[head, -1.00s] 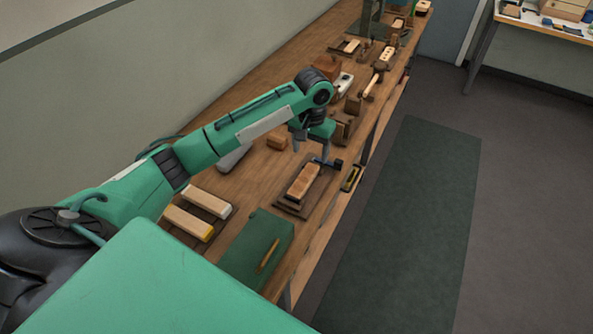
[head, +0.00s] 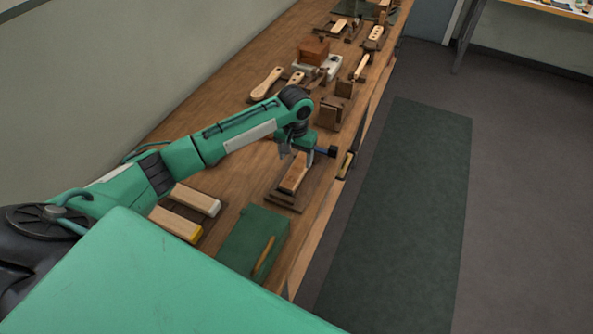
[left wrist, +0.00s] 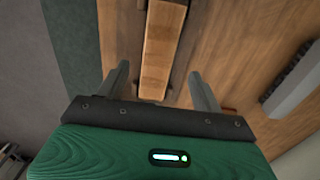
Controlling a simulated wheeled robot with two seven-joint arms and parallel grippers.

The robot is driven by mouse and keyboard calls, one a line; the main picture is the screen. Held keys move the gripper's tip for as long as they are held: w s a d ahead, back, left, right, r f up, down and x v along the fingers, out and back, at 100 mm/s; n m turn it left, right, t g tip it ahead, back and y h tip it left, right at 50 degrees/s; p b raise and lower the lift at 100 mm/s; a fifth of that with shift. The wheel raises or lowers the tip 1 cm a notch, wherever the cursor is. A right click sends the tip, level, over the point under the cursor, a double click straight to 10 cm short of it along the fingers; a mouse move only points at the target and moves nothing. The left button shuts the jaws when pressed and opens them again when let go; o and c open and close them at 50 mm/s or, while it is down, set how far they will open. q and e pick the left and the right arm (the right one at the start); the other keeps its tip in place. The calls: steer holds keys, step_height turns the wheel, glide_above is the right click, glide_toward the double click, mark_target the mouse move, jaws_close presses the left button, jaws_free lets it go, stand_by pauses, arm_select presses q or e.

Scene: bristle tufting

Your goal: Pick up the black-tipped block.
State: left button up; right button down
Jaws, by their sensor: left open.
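My left gripper (head: 297,155) is open, its fingers pointing down over a wooden block (head: 292,180) on a dark base at the bench's front edge. In the left wrist view the open fingers (left wrist: 158,74) stand either side of a long wooden block (left wrist: 160,45), with nothing held. I cannot make out a black tip on it. Two other pale blocks lie further left: one has a yellow end (head: 175,224), the other a white end (head: 197,199). My right gripper is not in view.
A green box (head: 243,240) with a wooden handle stands nearer me on the bench (head: 190,105). Brushes, wooden blocks and a reddish-brown block (head: 313,50) crowd the bench beyond the arm. A green mat (head: 405,200) lies on the floor at right.

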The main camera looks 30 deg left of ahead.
mark_target(296, 170)
arm_select(q)
steer(key=shift+s+d+f+p, duration=0.1)
steer(key=shift+f+p, duration=0.25)
steer(key=shift+f, duration=1.15)
steer(key=shift+s+d+f+p, duration=0.1)
steer(key=shift+f+p, duration=0.25)
steer(key=shift+f, duration=1.15)
steer(key=c, duration=1.2)
steer(key=shift+o, duration=0.2)
steer(key=shift+r, duration=0.15)
